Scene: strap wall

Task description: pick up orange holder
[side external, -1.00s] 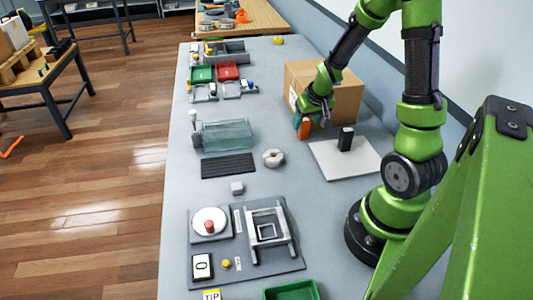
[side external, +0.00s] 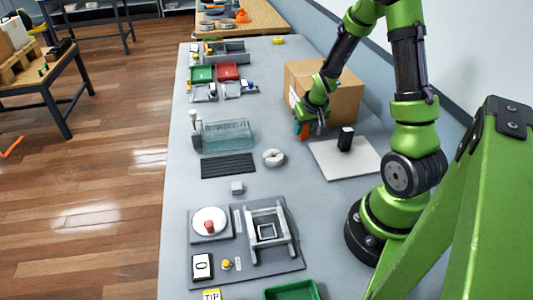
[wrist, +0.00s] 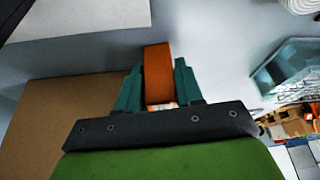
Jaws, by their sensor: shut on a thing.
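The orange holder (wrist: 157,72) is between the two teal fingers of my gripper (wrist: 158,80) in the wrist view. My gripper is shut on it. In the side external view my gripper (side external: 302,129) is low in front of the cardboard box, and only a little of the orange holder shows at its fingers. Whether the holder touches the table cannot be told.
A cardboard box (side external: 343,103) stands right behind my gripper. A white board (side external: 353,168) with a black block (side external: 345,139) lies to the right. A white ring-like piece (side external: 273,158) and a clear bin (side external: 226,134) are to the left.

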